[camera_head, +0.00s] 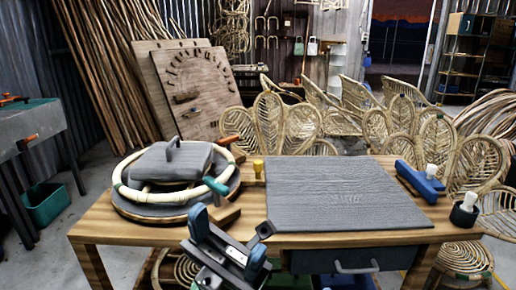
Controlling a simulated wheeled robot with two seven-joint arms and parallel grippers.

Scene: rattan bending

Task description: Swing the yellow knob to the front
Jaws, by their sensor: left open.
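The small yellow knob (258,168) stands upright near the back edge of the wooden table (160,232). It sits between the round bending form (150,208) and the grey mat (340,195). My left gripper (228,243) is at the table's front edge, open, with its blue-tipped fingers apart and nothing seen between them. It is in front of the knob and well apart from it. What the knob is fixed to is too small to tell. My right gripper is not in view.
The form carries a pale rattan ring, a grey block with a handle (172,155), an orange clamp (229,140) and a green clamp (216,186). A blue tool (420,182) and a dark cup (465,210) are at the right. The mat is bare.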

